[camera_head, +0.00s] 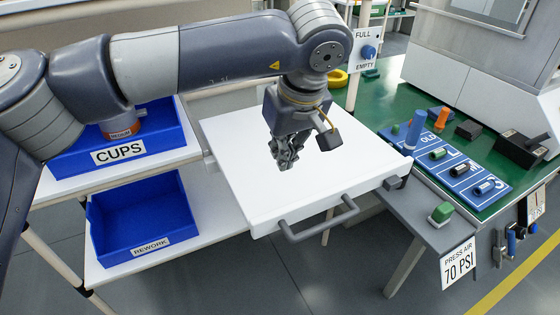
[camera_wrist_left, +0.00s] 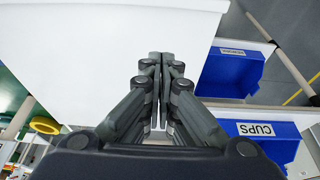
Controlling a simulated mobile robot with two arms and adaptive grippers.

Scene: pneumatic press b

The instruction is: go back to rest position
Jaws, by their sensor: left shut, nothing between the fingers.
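My left gripper (camera_head: 287,160) hangs pointing down over the white drawer-like tray (camera_head: 350,180) in the head view. In the left wrist view its fingers (camera_wrist_left: 160,60) are shut together with nothing between them, above the white surface (camera_wrist_left: 80,40). My left arm comes in from the left and spans the top of the head view. The gap between fingertips and tray is hard to judge. My right gripper is not in view.
A blue CUPS bin (camera_head: 70,160) and a blue REWORK bin (camera_head: 140,215) stand on shelves at left. A green bench (camera_head: 390,95) at right holds a blue board (camera_head: 450,170) with several small parts. The tray has a grey handle (camera_head: 320,222); its top is bare.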

